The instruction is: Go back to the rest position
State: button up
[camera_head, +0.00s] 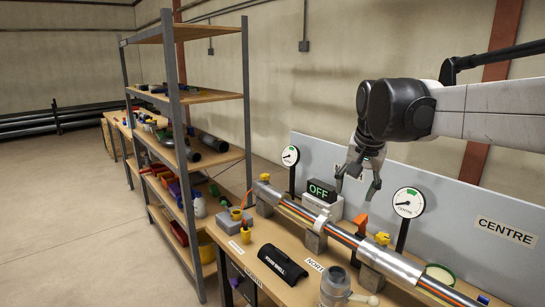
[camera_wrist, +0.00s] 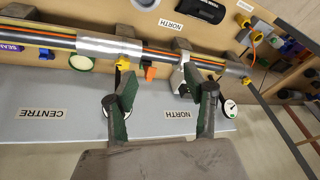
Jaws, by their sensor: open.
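My gripper (camera_head: 357,190) is open, with its fingers pointing down and nothing between them. It hangs in front of the grey back panel (camera_head: 455,235), right of the box with the green OFF display (camera_head: 321,191). In the wrist view my gripper (camera_wrist: 158,75) shows two spread fingers, with their tips near the striped pipe (camera_wrist: 160,52). I cannot tell the exact gap to the pipe. The pipe also runs along the bench in the head view (camera_head: 343,237), on grey stands, with a silver sleeve (camera_head: 392,263) around it.
Two round gauges, one left (camera_head: 290,157) and one right (camera_head: 408,203), stand by the panel. A dark pipe shell (camera_head: 282,264) and a grey valve (camera_head: 338,288) lie at the bench front. Loaded shelves (camera_head: 210,96) stand left. The floor (camera_head: 75,210) is clear.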

jog(key=s+f+n+t, duration=0.1)
jog(key=s+f, duration=0.5)
jog(key=s, duration=0.7)
jog(key=s+f+n+t, duration=0.2)
jog(key=s+f, duration=0.5)
jog(key=s, duration=0.5)
jog(key=shift+s+n+b, duration=0.3)
jog(key=shift+s+n, duration=0.05)
jog(key=shift+n, duration=0.35)
